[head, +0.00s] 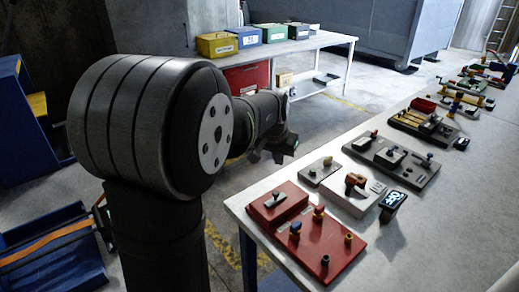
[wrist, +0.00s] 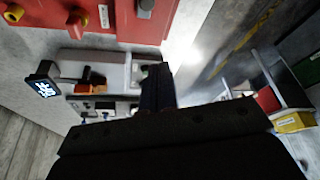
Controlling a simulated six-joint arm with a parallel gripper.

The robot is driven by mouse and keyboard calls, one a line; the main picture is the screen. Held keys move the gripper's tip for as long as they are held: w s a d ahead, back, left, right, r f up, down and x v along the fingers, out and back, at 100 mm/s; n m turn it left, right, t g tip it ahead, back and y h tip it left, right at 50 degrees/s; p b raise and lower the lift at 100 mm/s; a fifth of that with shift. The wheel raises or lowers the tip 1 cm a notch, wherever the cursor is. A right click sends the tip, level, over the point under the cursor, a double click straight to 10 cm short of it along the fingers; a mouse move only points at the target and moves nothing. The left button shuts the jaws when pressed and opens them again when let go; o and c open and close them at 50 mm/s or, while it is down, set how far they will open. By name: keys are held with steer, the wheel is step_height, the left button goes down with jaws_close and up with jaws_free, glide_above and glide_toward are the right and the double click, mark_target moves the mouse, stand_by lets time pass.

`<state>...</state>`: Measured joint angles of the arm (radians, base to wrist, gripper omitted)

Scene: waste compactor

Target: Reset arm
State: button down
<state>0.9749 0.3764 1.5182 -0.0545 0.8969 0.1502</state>
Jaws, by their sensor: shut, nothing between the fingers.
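My arm rises in the left half of the head view, and its gripper (head: 284,148) points to the right, in the air left of the workbench's (head: 410,235) near end. Part of the gripper is dark and small there. In the wrist view my gripper's dark fingers (wrist: 157,88) are together, with nothing between them. They reach up over the grey edge of the bench panels, apart from the red panel (wrist: 110,20) as far as I can tell.
A red panel with knobs (head: 325,238), a small display (head: 393,200) and several grey switch panels (head: 390,155) line the bench. A white table (head: 335,42) with yellow, green and blue bins stands behind. Blue bins (head: 50,260) sit at left. The floor between is open.

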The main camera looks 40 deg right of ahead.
mark_target(276, 197)
steer(key=x, duration=1)
steer(key=shift+f, duration=0.1)
steer(key=shift+s+d+f, duration=0.15)
steer(key=shift+s+d, duration=0.1)
steer(key=shift+s, duration=0.2)
steer(key=shift+s+d+f, duration=0.1)
steer(key=shift+s+d, duration=0.2)
steer(key=shift+s, duration=0.1)
